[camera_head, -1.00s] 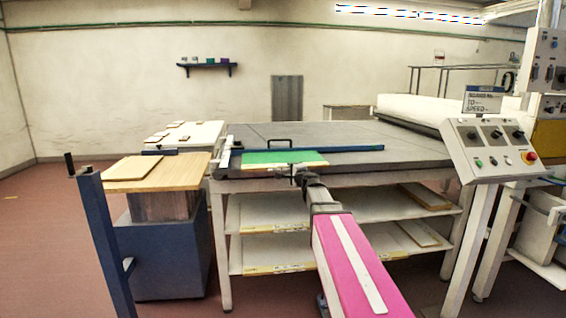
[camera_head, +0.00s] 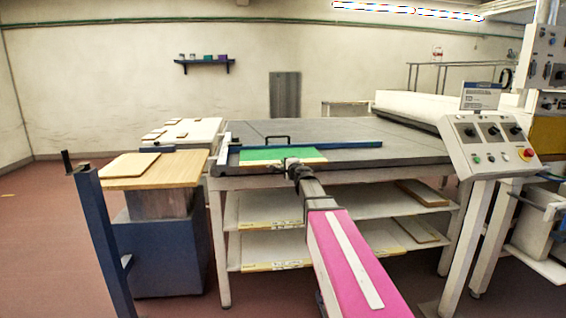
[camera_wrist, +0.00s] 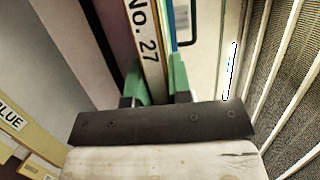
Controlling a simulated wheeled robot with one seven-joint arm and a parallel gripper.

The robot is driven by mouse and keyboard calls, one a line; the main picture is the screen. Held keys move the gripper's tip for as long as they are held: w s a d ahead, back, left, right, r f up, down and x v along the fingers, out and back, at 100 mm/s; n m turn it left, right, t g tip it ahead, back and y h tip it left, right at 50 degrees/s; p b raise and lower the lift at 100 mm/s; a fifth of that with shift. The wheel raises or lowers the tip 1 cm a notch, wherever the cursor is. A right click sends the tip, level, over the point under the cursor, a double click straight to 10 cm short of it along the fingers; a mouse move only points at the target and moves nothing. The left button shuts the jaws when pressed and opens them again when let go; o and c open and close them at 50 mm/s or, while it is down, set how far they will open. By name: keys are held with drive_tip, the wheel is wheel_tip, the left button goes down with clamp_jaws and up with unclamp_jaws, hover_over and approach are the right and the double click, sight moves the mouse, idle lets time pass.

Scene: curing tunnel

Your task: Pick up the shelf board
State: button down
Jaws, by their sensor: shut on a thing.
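The shelf board (camera_head: 265,157), with a green top and a pale front edge, lies flat at the front of the grey table. In the wrist view, a board edge (camera_wrist: 148,50) marked "No. 27" runs between the green fingers. My gripper (camera_head: 296,167) is at the board's front edge, right of its middle. In the wrist view, my gripper (camera_wrist: 155,88) is shut on that edge, one finger on each side. The fingertips are hidden in the head view. I cannot tell any gap between board and table.
The grey table (camera_head: 400,158) has a blue straight bar (camera_head: 345,145) behind the board and lower shelves holding boards. A control panel (camera_head: 490,145) stands at the right. A wood-topped blue stand (camera_head: 185,173) and a blue post (camera_head: 103,240) are at the left.

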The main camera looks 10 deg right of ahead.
drive_tip(key=shift+r, duration=0.15)
drive_tip(key=shift+r, duration=0.3)
wheel_tip(320, 180, up, 3)
drive_tip(key=s+a+r, duration=0.7)
drive_tip(key=s, duration=0.1)
drive_tip(key=shift+s+a, duration=0.35)
drive_tip(key=shift+s, duration=0.05)
